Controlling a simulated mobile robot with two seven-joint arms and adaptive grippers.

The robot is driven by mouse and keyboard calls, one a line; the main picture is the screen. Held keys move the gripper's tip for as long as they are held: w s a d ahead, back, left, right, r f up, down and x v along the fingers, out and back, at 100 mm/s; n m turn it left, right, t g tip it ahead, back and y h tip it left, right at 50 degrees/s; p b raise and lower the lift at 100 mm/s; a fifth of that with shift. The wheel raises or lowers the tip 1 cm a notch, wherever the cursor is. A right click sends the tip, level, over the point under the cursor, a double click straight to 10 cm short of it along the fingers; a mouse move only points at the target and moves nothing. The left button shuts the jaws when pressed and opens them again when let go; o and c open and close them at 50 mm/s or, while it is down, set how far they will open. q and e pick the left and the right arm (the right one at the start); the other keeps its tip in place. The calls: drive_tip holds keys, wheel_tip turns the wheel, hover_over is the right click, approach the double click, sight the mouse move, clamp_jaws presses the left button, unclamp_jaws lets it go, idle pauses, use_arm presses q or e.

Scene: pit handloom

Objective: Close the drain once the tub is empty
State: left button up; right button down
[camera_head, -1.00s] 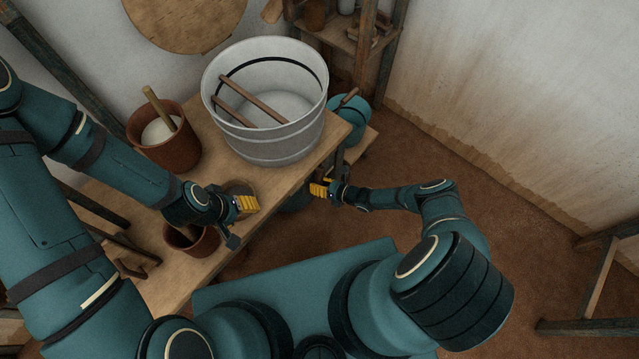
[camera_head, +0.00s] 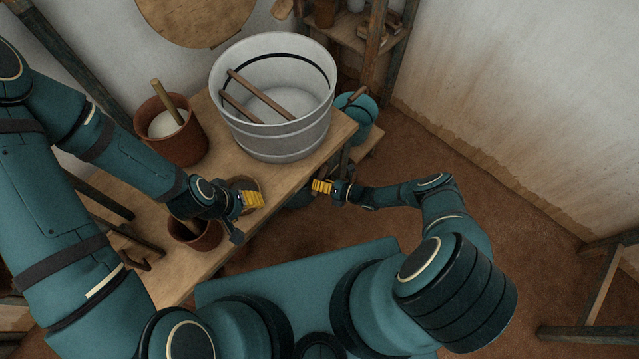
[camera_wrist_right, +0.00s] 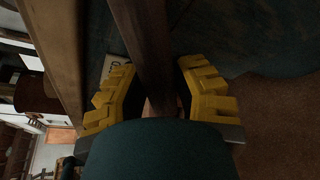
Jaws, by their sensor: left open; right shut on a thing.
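The pale metal tub (camera_head: 275,142) stands upright on the wooden bench, with two wooden sticks (camera_head: 262,95) in it. Its inner floor looks pale; I cannot tell whether liquid covers it. My right gripper (camera_head: 322,187) is low beside the bench edge, in front of and below the tub. In the right wrist view, its yellow fingers (camera_wrist_right: 158,92) stand either side of a dark brown bar (camera_wrist_right: 143,45); it is shut on this bar. I cannot make out the drain itself. My left gripper (camera_head: 252,200) is open over the bench, by a small round vessel (camera_head: 241,184).
The bench (camera_head: 210,118) also holds a brown pot with a stick (camera_head: 178,145) and a smaller brown pot (camera_head: 197,238). A teal vessel (camera_head: 358,115) stands right of the tub. Shelves (camera_head: 375,35) are behind.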

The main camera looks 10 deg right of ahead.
drive_tip(key=shift+a, duration=0.1)
drive_tip(key=c, duration=0.7)
unclamp_jaws()
drive_tip(key=v, duration=1.2)
